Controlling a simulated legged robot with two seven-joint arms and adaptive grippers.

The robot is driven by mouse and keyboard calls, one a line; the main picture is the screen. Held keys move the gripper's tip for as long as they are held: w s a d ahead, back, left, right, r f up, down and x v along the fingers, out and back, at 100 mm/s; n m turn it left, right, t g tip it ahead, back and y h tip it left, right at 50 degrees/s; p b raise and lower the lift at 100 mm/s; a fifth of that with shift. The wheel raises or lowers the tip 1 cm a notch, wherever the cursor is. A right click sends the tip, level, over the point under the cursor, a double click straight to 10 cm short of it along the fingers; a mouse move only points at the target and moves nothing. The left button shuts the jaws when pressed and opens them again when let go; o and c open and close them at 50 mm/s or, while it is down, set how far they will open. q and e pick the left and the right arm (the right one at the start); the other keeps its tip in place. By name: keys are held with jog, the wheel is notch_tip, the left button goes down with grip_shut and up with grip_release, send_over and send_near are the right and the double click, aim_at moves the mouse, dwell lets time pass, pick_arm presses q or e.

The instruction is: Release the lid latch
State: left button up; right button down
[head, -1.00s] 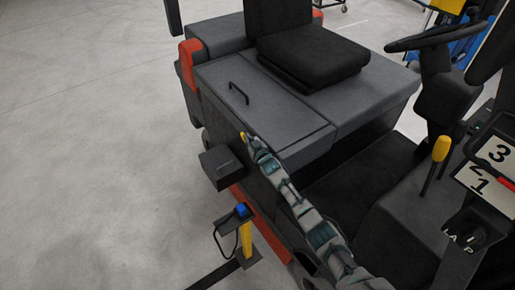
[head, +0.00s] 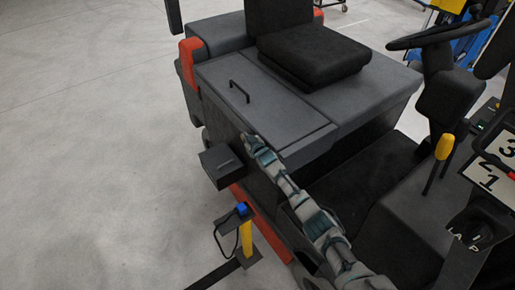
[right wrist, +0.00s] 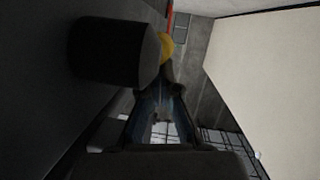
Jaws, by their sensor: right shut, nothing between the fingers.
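The grey lid (head: 262,105) with a black bar handle (head: 239,91) lies closed on the side of the vehicle, left of the seat. My right gripper (head: 247,138) is at the lid's front edge, by the upper side panel. In the right wrist view its fingers (right wrist: 163,88) are together and hold nothing. A rounded yellow part (right wrist: 167,45), likely the latch, shows just past the fingertips, beside a dark block (right wrist: 115,52). Whether the fingers touch it I cannot tell. In the head view the yellow part is not visible now. My left gripper is not in view.
A dark box (head: 221,166) juts out from the side panel below my gripper. A yellow post (head: 246,238) with a blue-topped connector (head: 241,209) and cable stands lower down. The seat (head: 312,60) and steering wheel (head: 440,36) are to the right. The floor at left is clear.

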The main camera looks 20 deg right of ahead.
jog(key=shift+a+r, duration=0.1)
jog(key=s+r+p, duration=0.3)
jog(key=s+r, duration=0.4)
jog(key=r, duration=0.3)
jog(key=shift+s+d+p, duration=0.3)
jog(key=shift+s+d, duration=0.1)
jog(key=shift+a+r, duration=0.1)
jog(key=shift+a, duration=0.05)
